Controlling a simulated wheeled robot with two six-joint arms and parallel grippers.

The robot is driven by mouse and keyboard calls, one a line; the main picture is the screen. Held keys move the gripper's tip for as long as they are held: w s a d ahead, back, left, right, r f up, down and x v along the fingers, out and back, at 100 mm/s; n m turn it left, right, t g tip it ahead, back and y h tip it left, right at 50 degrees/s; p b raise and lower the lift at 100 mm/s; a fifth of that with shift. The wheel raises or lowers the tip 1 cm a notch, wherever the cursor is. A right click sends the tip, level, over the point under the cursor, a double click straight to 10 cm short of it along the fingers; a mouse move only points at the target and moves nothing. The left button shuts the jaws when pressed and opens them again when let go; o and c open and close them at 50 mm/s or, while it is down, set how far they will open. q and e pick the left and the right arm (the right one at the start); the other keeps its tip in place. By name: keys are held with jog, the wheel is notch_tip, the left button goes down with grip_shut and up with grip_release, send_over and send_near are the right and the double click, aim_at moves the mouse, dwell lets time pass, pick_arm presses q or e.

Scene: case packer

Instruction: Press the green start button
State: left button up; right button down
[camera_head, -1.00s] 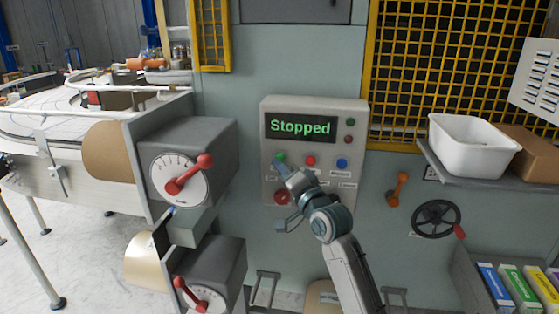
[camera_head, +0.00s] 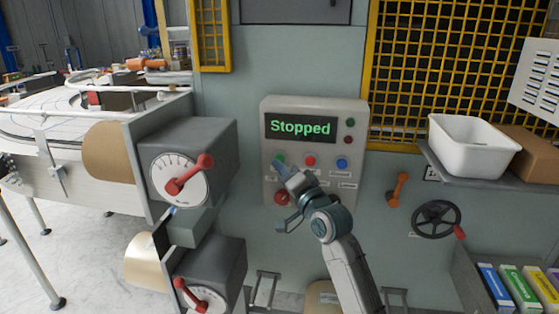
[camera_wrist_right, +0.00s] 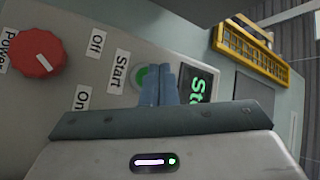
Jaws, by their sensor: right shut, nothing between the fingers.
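The green start button (camera_head: 279,159) is on the left of the grey control panel (camera_head: 352,110), under a screen reading "Stopped" (camera_head: 300,127). My right gripper (camera_head: 280,167) is shut and empty, its fingertips just below the button in the head view. In the right wrist view the shut blue fingers (camera_wrist_right: 159,72) overlap part of the green button (camera_wrist_right: 140,78), beside its "Start" label (camera_wrist_right: 118,72). I cannot tell whether the fingertips touch it. My left gripper is not in view.
A red button (camera_head: 310,160) and a blue button (camera_head: 342,163) sit right of the green one. A red power knob (camera_head: 282,198) is below, shown also in the wrist view (camera_wrist_right: 36,52). Dial boxes (camera_head: 215,140) stand left; a white bin (camera_head: 470,145) is at right.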

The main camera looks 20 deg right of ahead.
jog(key=shift+w+d, duration=0.1)
jog(key=shift+w, duration=0.05)
dwell(0.7)
jog(key=shift+w+d, duration=0.15)
jog(key=shift+w, duration=0.05)
jog(key=shift+w+d, duration=0.2)
jog(key=shift+w, duration=0.2)
dwell(0.7)
jog(key=shift+s, duration=0.1)
jog(key=shift+s+a+p, duration=0.45)
jog(key=shift+s+p, duration=0.15)
jog(key=shift+s, duration=0.1)
jog(key=s+a, duration=0.1)
jog(key=s+p, duration=0.1)
jog(key=s+a+p, duration=0.1)
jog(key=s, duration=0.1)
jog(key=shift+s+a, duration=0.1)
jog(key=shift+a, duration=0.2)
